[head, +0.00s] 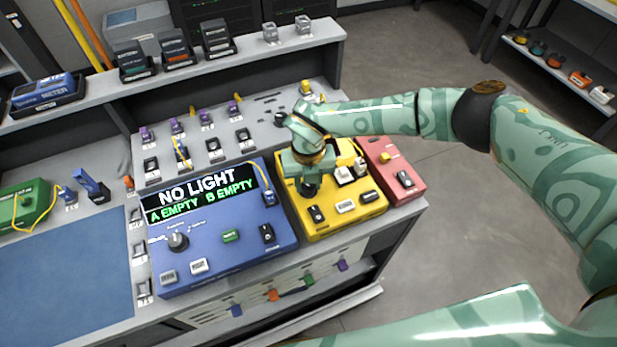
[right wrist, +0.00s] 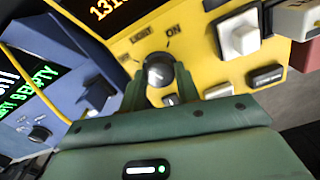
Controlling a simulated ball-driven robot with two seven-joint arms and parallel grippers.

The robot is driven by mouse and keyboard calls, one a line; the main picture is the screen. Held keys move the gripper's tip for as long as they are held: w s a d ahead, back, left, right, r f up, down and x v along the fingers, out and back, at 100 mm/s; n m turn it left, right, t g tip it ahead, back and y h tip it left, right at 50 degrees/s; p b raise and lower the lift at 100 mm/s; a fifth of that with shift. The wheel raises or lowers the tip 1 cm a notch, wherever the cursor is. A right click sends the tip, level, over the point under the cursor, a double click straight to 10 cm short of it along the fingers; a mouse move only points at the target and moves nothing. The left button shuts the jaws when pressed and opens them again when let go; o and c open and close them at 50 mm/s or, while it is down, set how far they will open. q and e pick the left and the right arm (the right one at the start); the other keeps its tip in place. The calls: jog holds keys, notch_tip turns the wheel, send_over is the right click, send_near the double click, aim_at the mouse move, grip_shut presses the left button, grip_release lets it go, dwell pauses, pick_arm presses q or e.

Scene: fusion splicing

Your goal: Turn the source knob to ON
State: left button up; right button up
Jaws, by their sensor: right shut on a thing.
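The yellow box (head: 330,225) stands on the bench between a blue box and a red one. Its dark round source knob (right wrist: 158,72) has the words LIGHT and ON printed around its far side, with ON at the upper right in the right wrist view. In the head view the gripper hides most of the knob and the box's display. I cannot tell exactly where the knob points. My left gripper is out of view.
The blue box (head: 225,262) reads NO LIGHT, A EMPTY, B EMPTY. The red box (head: 388,158) stands close on the right. White and black switches (right wrist: 237,38) sit beside the knob. Small purple connectors (head: 176,126) stand behind. Floor right of the bench is open.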

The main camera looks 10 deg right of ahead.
jog(key=m+p, duration=0.2)
jog(key=m, duration=0.1)
jog(key=m+p, duration=0.1)
jog(key=shift+r+m+p, duration=0.25)
jog(key=shift+m+p, duration=0.05)
jog(key=m+p, duration=0.2)
jog(key=m, duration=0.1)
jog(key=shift+m+p, duration=0.3)
jog(key=shift+p, duration=0.1)
jog(key=m+p, duration=0.2)
jog(key=m, duration=0.1)
jog(key=shift+m, duration=0.3)
pick_arm(q)
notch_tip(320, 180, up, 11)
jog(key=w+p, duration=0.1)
jog(key=p, duration=0.1)
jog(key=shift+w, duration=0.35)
pick_arm(e)
jog(key=shift+f+m, duration=0.2)
jog(key=shift+m, duration=1.4)
jog(key=o, duration=1)
